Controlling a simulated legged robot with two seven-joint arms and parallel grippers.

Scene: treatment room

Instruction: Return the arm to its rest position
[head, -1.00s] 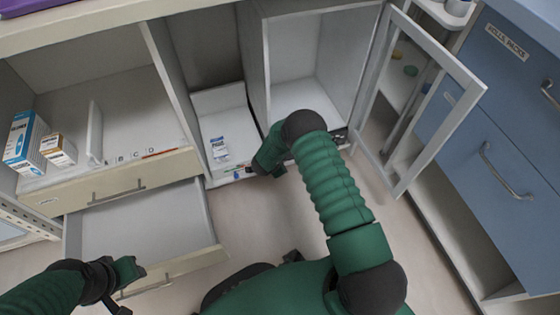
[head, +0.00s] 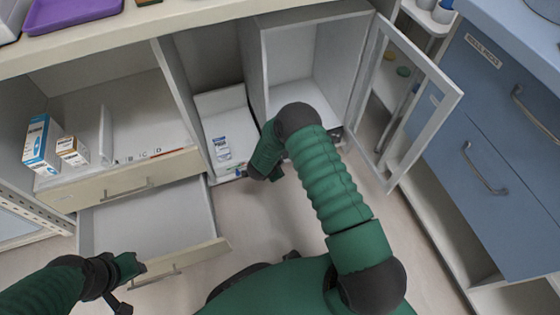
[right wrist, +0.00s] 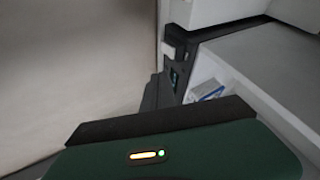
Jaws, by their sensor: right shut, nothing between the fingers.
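My right arm (head: 330,180) reaches forward and bends at its dark joint. Its gripper (head: 262,172) points down to the left, in front of the open middle compartment, and is shut and empty. In the right wrist view my green gripper housing (right wrist: 180,155) fills the bottom, with dark finger parts beyond it beside a pale shelf. My left gripper (head: 132,272) is low at the left, by the front of the pulled-out drawer (head: 150,225). Its fingertips are too small to read, and I cannot tell whether it touches the drawer handle.
A white-blue packet (head: 221,148) lies in a white bin (head: 225,102) just beyond my right gripper. An open framed door (head: 425,125) stands right of my right arm. Two boxes (head: 42,145) stand on the left shelf. Blue drawers (head: 490,120) stand at right.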

